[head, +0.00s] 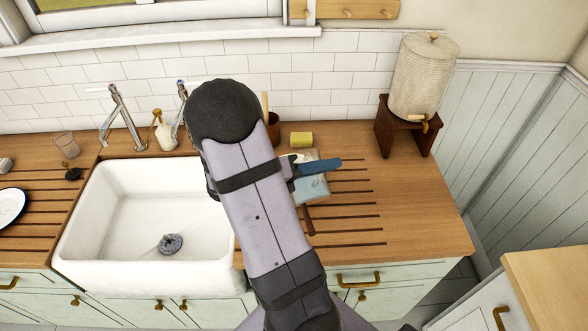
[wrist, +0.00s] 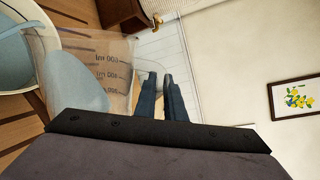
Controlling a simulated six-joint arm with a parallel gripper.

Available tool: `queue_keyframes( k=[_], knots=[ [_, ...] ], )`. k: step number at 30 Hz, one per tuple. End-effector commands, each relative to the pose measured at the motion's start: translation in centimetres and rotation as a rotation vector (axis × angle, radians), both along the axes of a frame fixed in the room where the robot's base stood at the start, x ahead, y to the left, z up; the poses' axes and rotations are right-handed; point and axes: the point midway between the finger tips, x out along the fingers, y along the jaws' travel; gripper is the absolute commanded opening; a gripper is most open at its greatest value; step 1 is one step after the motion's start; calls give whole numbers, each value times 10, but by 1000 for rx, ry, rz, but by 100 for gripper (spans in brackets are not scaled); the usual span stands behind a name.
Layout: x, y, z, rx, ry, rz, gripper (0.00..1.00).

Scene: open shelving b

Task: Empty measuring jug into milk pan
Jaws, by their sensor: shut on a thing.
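The clear measuring jug (wrist: 118,50), with printed ml marks, is tipped well onto its side in the wrist view. Pale blue liquid lies along its lower side; the jug also shows in the head view (head: 312,186). My gripper (wrist: 160,85) is shut on the jug's handle side; its dark blue fingers show in the head view (head: 318,165). The milk pan's pale rim (wrist: 42,55) is just below the jug's mouth, with pale blue in the pan. Its wooden handle (head: 308,218) shows in the head view. My arm and the jug hide most of the pan there.
The white sink (head: 125,215) lies left of my arm. A yellow sponge (head: 301,139) lies behind the jug. A dispenser (head: 424,75) on a wooden stand (head: 405,130) is at the back right. The grooved wooden counter (head: 420,215) is clear on the right.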

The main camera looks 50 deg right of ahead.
Motion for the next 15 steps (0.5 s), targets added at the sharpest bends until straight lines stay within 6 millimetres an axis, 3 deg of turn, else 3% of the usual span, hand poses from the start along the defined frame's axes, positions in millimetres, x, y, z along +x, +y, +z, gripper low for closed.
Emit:
queue_keyframes(
  k=[15],
  knots=[
    [3,-2,-1,12,26,0,0]
  ],
)
